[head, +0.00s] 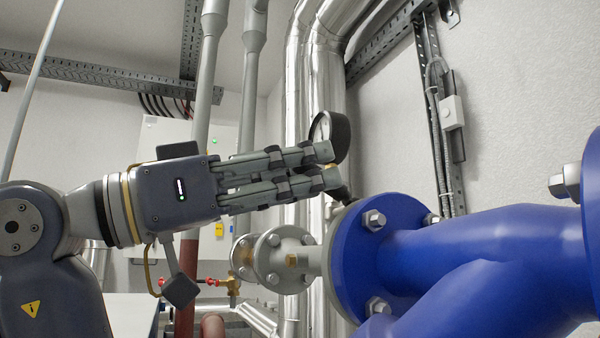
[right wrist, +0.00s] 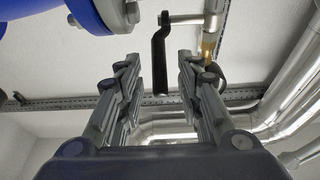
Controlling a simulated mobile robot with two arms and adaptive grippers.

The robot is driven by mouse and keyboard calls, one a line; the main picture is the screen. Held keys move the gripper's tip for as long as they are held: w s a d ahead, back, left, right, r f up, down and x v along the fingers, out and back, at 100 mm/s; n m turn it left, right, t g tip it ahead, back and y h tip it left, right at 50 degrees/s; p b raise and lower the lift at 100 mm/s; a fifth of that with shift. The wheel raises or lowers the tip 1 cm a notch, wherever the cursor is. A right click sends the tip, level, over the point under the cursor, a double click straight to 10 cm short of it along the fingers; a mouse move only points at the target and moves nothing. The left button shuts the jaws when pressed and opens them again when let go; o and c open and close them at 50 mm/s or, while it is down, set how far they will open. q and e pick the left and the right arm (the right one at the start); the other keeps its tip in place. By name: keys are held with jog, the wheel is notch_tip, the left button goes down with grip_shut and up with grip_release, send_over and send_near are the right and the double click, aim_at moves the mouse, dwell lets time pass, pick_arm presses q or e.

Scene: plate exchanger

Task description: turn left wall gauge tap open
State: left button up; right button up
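A round wall gauge (head: 329,130) with a black case is at the top of a thin pipe, just behind my right fingertips in the head view. The tap's black lever (right wrist: 160,62) shows in the right wrist view, joined by a metal stem to a metal and brass fitting (right wrist: 211,28). My right gripper (head: 327,166) is open, its fingers pointing right in the head view. In the right wrist view the lever appears in the gap between the two fingertips, with space on both sides; its depth relative to them is unclear. My left gripper is not in view.
A big blue flanged pipe (head: 480,245) stands close at the right. A grey flanged valve piece (head: 285,258) is below my fingers. Shiny insulated pipes (head: 325,75) rise behind. A cable tray (head: 432,110) runs along the right wall.

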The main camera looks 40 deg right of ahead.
jog(key=v, duration=1.2)
